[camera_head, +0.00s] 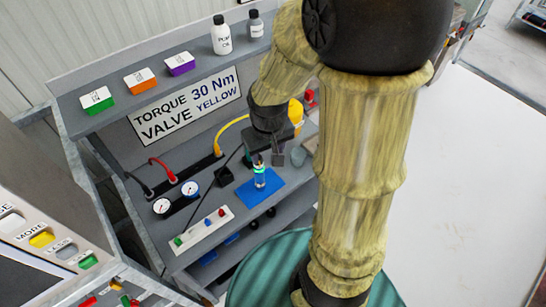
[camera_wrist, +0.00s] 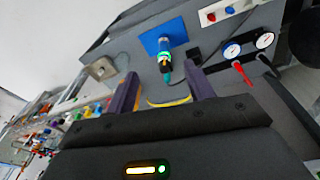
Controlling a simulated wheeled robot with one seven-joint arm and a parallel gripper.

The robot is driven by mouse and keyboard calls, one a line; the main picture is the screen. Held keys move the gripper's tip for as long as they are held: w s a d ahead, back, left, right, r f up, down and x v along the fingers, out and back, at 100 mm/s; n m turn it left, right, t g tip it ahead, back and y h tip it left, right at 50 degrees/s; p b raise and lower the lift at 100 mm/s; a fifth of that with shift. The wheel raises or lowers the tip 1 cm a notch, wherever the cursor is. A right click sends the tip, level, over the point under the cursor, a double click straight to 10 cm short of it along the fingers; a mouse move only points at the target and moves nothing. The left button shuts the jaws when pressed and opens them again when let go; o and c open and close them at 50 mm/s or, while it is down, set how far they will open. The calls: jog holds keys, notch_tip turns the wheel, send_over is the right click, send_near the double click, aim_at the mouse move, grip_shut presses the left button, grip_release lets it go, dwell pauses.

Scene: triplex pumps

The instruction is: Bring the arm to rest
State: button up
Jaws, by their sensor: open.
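My arm comes up from the lower middle of the head view and bends over the workbench. My gripper (camera_head: 264,155) points down above the bench; in the wrist view its two purple-sided fingers (camera_wrist: 163,90) stand wide apart with nothing between them. A small cylindrical device with a glowing green ring (camera_head: 260,178) stands on a blue mat (camera_head: 272,195). The device also shows in the wrist view (camera_wrist: 164,58), beyond the fingertips and apart from them. My arm hides part of the bench's right side.
The bench's upper shelf holds green (camera_head: 97,100), orange (camera_head: 140,80) and purple (camera_head: 180,65) boxes and two bottles. Gauges (camera_head: 162,207), cables and a white button strip (camera_head: 205,230) lie left of the mat. A torque sign (camera_head: 186,105) faces front. Open floor lies right.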

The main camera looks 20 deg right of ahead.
jog(key=shift+m+t, duration=0.4)
jog(key=shift+m, duration=0.2)
jog(key=s, duration=0.1)
jog(key=s+r, duration=0.1)
jog(key=s, duration=0.2)
jog(key=shift+r, duration=0.35)
